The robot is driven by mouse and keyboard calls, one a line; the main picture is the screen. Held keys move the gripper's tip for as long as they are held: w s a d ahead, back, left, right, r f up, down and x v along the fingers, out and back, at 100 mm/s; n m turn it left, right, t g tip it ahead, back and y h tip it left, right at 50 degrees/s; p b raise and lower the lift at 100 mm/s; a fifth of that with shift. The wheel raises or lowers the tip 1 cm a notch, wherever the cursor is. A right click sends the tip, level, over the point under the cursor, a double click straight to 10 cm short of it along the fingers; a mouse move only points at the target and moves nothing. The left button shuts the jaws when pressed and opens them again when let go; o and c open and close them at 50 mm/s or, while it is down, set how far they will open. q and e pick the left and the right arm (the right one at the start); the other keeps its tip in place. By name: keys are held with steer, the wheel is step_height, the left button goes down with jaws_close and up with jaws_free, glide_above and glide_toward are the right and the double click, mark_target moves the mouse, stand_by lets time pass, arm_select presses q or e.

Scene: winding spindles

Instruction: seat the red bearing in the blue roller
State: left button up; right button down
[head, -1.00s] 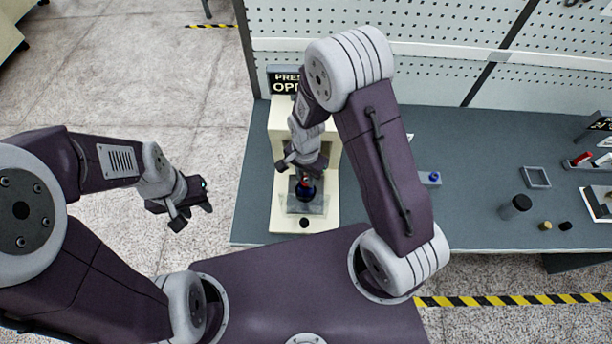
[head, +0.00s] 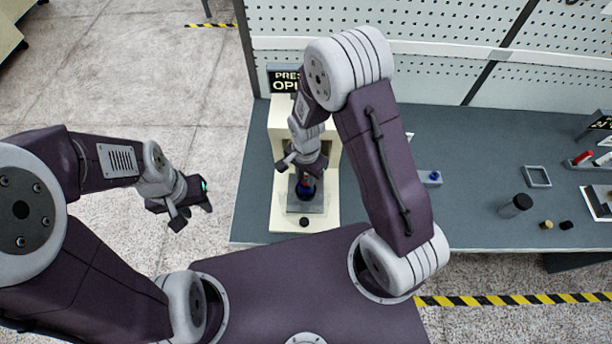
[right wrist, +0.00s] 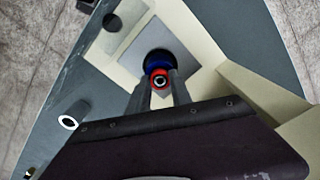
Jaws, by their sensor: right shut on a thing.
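The red bearing (right wrist: 159,80) shows as a red ring with a dark bore between the fingertips of my right gripper (right wrist: 161,88), which is shut on it. The blue roller (right wrist: 158,60) is right behind the bearing in the right wrist view, in a dark round seat on a grey plate. In the head view the blue roller (head: 306,192) shows under my right gripper (head: 304,174), with a little red at its top. Whether the bearing sits in the roller or just above it, I cannot tell. My left gripper (head: 183,215) hangs empty, left of the bench; its jaw gap is unclear.
The cream press (head: 281,217) stands around the roller, with a black knob (head: 304,222) in front and a sign behind. On the bench (head: 470,180) to the right are a grey square frame (head: 537,177), a black cylinder (head: 516,206) and small parts.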

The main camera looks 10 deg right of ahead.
steer(key=shift+f, duration=0.35)
stand_by(0.3)
steer(key=c, duration=1.1)
jaws_free()
step_height(320, 180, up, 9)
steer(key=shift+r+b, duration=0.1)
steer(key=shift+b, duration=0.7)
